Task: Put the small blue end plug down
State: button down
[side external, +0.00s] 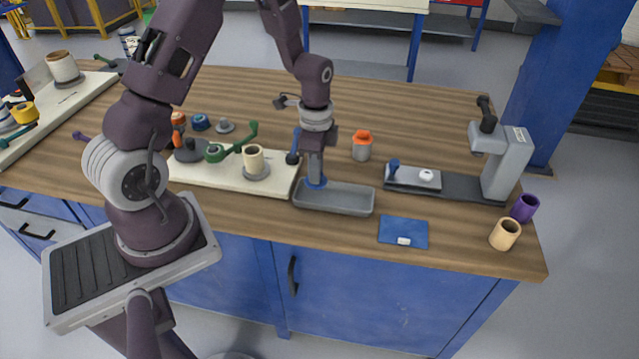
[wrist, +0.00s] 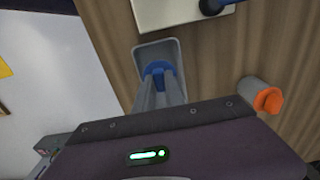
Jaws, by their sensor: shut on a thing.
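The small blue end plug (side external: 316,183) is in my gripper (side external: 316,178), low over the left part of the shallow grey tray (side external: 345,209). In the wrist view the plug (wrist: 159,69) shows blue between my fingertips (wrist: 160,78), with the tray (wrist: 142,50) around and below it. My gripper is shut on the plug. I cannot tell whether the plug touches the tray floor. No other item shows in the visible part of the tray.
A cream board (side external: 215,181) with a green-handled device stands left of the tray. A grey canister with an orange top (side external: 362,146) stands behind it. A grey press (side external: 497,165) stands to the right. A blue pad (side external: 403,231) lies near the table's front edge.

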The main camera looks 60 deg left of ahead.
jog(key=shift+f, duration=1.7)
jog(key=shift+f, duration=0.1)
jog(key=c, duration=1.4)
grip_release()
notch_tip(320, 180, up, 12)
jog(key=shift+f, duration=0.1)
jog(key=s+d+r+n+t, duration=0.2)
jog(key=s+d+r, duration=0.15)
jog(key=r, duration=0.55)
jog(key=s+d+r+n+t, duration=0.1)
jog(key=s+d+r+n, duration=0.2)
jog(key=s, duration=0.5)
jog(key=s+d+r+n+t, duration=0.2)
jog(key=s+d+r+n, duration=0.2)
jog(key=s+d+r, duration=0.1)
jog(key=s+r, duration=0.1)
jog(key=s, duration=0.1)
jog(key=shift+s+d+t, duration=0.3)
jog(key=shift+s, duration=0.1)
